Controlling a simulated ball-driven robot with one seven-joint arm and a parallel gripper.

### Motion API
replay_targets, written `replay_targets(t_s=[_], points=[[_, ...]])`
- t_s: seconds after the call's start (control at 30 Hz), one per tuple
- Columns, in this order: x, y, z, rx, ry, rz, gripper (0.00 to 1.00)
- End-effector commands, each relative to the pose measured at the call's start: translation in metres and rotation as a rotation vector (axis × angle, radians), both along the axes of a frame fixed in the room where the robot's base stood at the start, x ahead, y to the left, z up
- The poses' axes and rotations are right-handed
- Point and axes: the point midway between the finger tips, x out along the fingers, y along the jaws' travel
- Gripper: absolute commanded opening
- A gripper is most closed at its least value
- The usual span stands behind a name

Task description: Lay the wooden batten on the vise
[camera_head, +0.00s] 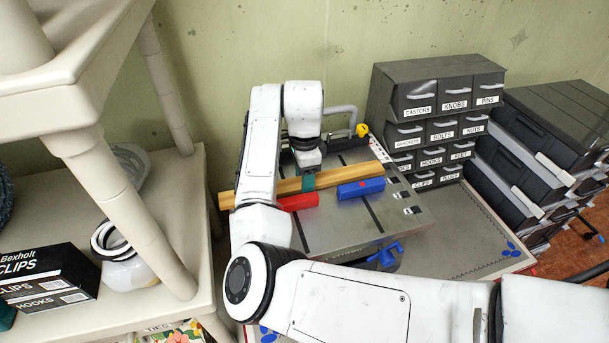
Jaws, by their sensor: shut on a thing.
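The wooden batten (350,175) is a long yellow-brown bar, slanting from lower left to upper right above the grey bench top. It has a teal band near its middle. My gripper (308,174) comes down from above and is shut on the batten by this band; its fingertips are hard to make out. A dark metal fixture (341,145) with a grey bent bar and a yellow knob stands just behind the batten, partly hidden by my arm; I cannot tell if it is the vise. Whether the batten touches anything below is unclear.
A red block (299,202) and a blue block (361,189) are close in front of the batten. Labelled drawers (425,130) stand behind right. A cream shelf (185,235) with boxes is at left. The bench top (350,235) has free room in front.

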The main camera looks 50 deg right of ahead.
Motion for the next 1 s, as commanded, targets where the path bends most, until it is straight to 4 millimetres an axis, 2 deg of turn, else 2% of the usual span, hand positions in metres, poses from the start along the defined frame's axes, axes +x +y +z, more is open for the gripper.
replay_targets(t_s=[0.03,0.13,0.47,0.57,0.9,1.0], points=[[0.0,0.0,-0.001,0.0,0.0,0.0,0.49],[0.0,0.0,-0.001,0.0,0.0,0.0,0.58],[0.0,0.0,0.004,0.0,-0.001,0.0,0.58],[0.001,0.0,0.015,0.0,-0.002,0.0,0.58],[0.001,0.0,0.086,0.002,-0.005,0.0,0.58],[0.001,0.0,0.101,0.002,-0.004,0.0,0.58]])
